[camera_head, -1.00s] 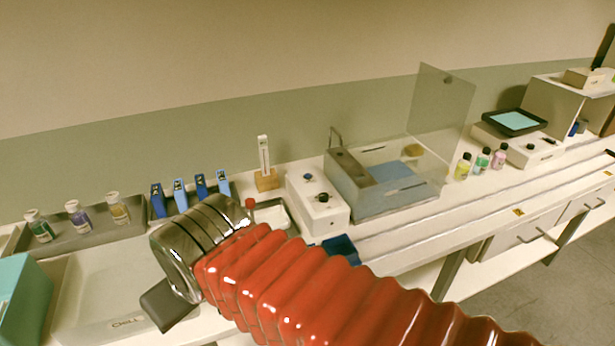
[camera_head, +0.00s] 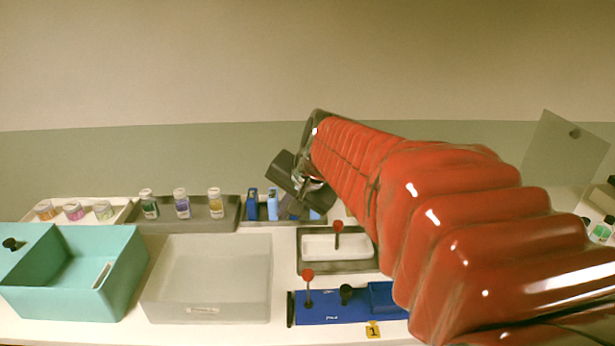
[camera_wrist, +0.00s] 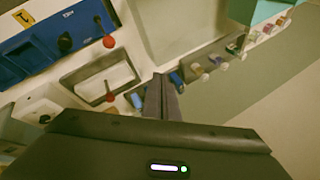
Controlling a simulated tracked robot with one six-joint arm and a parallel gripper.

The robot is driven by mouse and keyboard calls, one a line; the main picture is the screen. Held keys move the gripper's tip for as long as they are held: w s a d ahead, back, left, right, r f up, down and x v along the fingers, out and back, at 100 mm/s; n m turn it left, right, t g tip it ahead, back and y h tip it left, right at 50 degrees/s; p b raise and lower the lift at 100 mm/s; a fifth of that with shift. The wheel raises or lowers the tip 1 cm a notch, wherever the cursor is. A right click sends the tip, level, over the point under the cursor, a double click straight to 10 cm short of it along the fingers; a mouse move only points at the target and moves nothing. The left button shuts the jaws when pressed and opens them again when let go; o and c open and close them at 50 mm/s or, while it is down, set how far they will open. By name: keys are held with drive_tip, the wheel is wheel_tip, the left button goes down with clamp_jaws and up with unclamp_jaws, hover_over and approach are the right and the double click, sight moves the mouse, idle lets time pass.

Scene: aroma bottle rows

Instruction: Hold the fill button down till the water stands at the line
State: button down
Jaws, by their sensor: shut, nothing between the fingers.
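My gripper (camera_head: 303,203) is raised in front of the back wall, near the blue clips. Its dark fingers are closed together and empty in the wrist view (camera_wrist: 162,97), pointing down towards the bench, touching nothing that I can make out. The clear raised panel (camera_head: 565,155) of the water bath shows at the right edge of the head view. The bath itself is hidden behind my red arm, so its water and line are out of sight. I cannot pick out a fill button.
A blue fixture (camera_head: 330,308) with a red-ball lever and black knob lies at the bench front. A translucent bin (camera_head: 207,280) and teal box (camera_head: 75,290) stand left. Bottles (camera_head: 182,203) stand in a rack behind.

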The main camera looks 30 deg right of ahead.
drive_tip(key=w+d+f+m, duration=0.1)
drive_tip(key=w+d+m, duration=0.2)
drive_tip(key=d, duration=0.4)
drive_tip(key=w+d+f+m+t+h, duration=0.1)
drive_tip(key=w+d+m, duration=0.1)
drive_tip(key=d+m, duration=0.35)
drive_tip(key=w+d+f+m, duration=0.1)
drive_tip(key=w+d, duration=0.2)
drive_tip(key=d, duration=0.6)
drive_tip(key=s+d+f+m, duration=0.1)
drive_tip(key=d+f+m, duration=0.1)
drive_tip(key=d, duration=0.6)
drive_tip(key=s+d+f+m+h, duration=0.1)
drive_tip(key=d+m, duration=0.3)
drive_tip(key=d, duration=0.4)
drive_tip(key=s+d+f+m+t+h, duration=0.1)
drive_tip(key=s+d+f+m, duration=0.1)
drive_tip(key=d, duration=0.6)
drive_tip(key=shift+d+f+m, duration=0.2)
drive_tip(key=shift+f+m, duration=0.65)
drive_tip(key=shift+f, duration=0.1)
drive_tip(key=shift+f, duration=0.1)
drive_tip(key=shift+f, duration=4.3)
drive_tip(key=shift+f, duration=0.75)
